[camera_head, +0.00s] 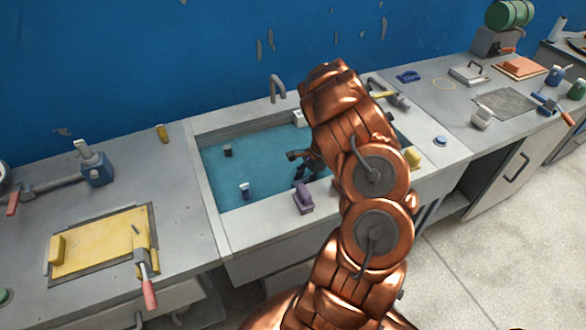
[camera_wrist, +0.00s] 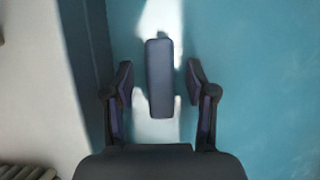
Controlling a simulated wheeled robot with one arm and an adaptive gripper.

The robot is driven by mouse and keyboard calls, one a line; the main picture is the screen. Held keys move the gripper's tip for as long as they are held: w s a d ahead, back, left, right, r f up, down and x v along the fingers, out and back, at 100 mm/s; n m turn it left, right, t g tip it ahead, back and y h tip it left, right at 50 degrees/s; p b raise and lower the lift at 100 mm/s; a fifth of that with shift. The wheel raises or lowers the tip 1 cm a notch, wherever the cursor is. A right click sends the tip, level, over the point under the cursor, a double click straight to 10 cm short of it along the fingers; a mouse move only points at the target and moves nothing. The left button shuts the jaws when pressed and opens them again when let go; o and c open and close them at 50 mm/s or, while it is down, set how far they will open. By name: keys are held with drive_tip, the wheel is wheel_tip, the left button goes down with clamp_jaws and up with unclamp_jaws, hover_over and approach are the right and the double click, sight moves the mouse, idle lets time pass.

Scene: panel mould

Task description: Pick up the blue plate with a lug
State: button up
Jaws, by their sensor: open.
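My gripper (camera_wrist: 160,85) is open over the teal sunken basin, with one finger on each side of a narrow dark blue-grey oblong piece. That piece (camera_wrist: 159,78) lies between the fingers with visible gaps on both sides, and nothing is held. Whether it is the lug of the blue plate, I cannot tell. In the head view my gripper (camera_head: 306,168) is low in the basin, partly hidden by my arm, and the oblong piece cannot be made out there. A small blue piece with a raised part (camera_head: 408,76) lies on the right worktop, far from my gripper.
The basin (camera_head: 215,185) has raised grey walls. A dark block (camera_head: 227,150) and a white-and-blue piece (camera_head: 245,190) stand inside it. A purple piece (camera_head: 303,198) sits on the front rim and a tap (camera_head: 277,88) at the back. A yellow panel (camera_head: 100,243) lies left.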

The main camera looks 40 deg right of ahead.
clamp_jaws()
idle(0.4)
